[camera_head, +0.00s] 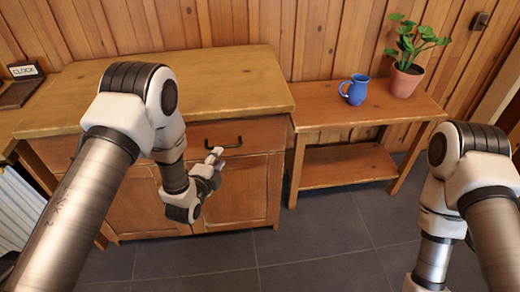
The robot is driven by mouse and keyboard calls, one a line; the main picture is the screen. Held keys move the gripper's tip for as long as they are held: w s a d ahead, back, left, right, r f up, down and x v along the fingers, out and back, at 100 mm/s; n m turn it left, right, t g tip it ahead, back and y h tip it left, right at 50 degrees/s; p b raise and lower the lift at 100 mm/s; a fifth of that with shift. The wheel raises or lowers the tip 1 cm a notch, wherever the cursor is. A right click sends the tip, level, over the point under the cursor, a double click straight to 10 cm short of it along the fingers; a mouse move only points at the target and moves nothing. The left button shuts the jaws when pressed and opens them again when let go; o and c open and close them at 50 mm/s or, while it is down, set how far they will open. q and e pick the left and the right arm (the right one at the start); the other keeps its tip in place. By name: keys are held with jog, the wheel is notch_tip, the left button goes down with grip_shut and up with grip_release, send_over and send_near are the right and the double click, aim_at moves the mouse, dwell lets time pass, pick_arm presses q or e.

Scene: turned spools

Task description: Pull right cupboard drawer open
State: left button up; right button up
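The wooden cupboard (240,85) stands at the left and middle of the head view. Its right drawer (262,138) looks closed, with a dark bar handle (224,143) on its front. My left gripper (215,158) is just below and slightly left of that handle, in front of the cupboard. I see no clear contact between them. The gripper is small and side-on, so I cannot tell whether its fingers are open or shut. My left arm hides the left part of the cupboard front. My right gripper is out of view; only its arm shows at the right.
Cupboard doors (245,192) sit below the drawer. A low wooden side table (330,110) stands to the right, carrying a blue mug (355,90) and a potted plant (405,80). The grey tiled floor (310,235) in front is clear.

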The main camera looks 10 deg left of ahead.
aim_at(225, 147)
pick_arm(q)
jog(key=x, duration=0.7)
jog(key=shift+w+a, duration=0.15)
jog(key=shift+a, duration=0.05)
grip_shut()
